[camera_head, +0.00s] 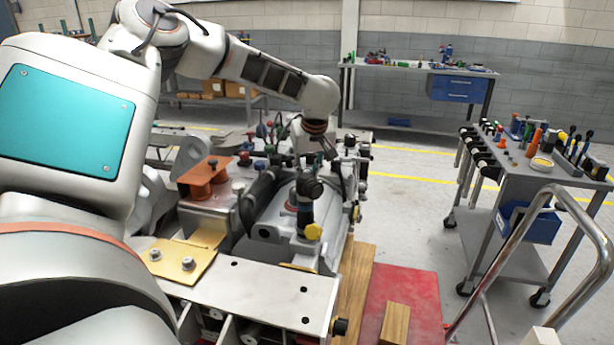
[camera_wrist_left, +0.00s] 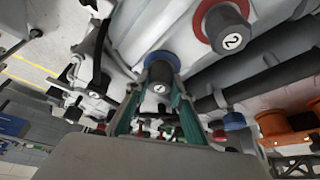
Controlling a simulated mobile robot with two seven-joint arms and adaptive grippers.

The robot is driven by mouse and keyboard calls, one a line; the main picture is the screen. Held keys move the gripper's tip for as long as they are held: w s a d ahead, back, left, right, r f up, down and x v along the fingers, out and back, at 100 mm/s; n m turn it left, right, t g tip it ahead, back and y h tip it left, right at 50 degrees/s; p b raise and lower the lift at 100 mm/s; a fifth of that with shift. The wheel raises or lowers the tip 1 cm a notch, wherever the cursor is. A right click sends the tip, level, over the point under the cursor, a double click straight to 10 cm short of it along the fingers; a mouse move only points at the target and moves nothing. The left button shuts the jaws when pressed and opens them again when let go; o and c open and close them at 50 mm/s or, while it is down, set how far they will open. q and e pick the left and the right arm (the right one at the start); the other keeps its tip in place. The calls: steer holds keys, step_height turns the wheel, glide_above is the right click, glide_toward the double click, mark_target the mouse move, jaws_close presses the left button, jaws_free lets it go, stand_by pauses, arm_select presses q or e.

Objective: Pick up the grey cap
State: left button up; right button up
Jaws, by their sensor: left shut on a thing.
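In the left wrist view, a dark grey cap (camera_wrist_left: 162,72) with a small white round mark stands in a blue ring (camera_wrist_left: 162,58) on the fixture. My left gripper (camera_wrist_left: 160,95) has its teal fingers on either side of this cap and is shut on it. The cap appears still at the ring; I cannot tell whether it is lifted. A second dark grey cap (camera_wrist_left: 228,30), marked 2, sits in a red ring (camera_wrist_left: 208,10) to the upper right. In the head view my left arm reaches over the chassis fixture (camera_head: 270,235), and its fingers are hard to make out among the parts. My right gripper is not in view.
Dark tubes (camera_wrist_left: 265,60) and orange parts (camera_wrist_left: 285,125) lie close by in the wrist view. In the head view, a tool cart (camera_head: 520,185) stands at the right, a workbench (camera_head: 415,70) at the back, and a red mat (camera_head: 430,295) in front. Open floor lies between.

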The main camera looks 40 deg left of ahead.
mark_target(307, 172)
arm_select(q)
step_height(307, 172, up, 20)
steer(key=p, duration=0.2)
stand_by(0.6)
stand_by(0.4)
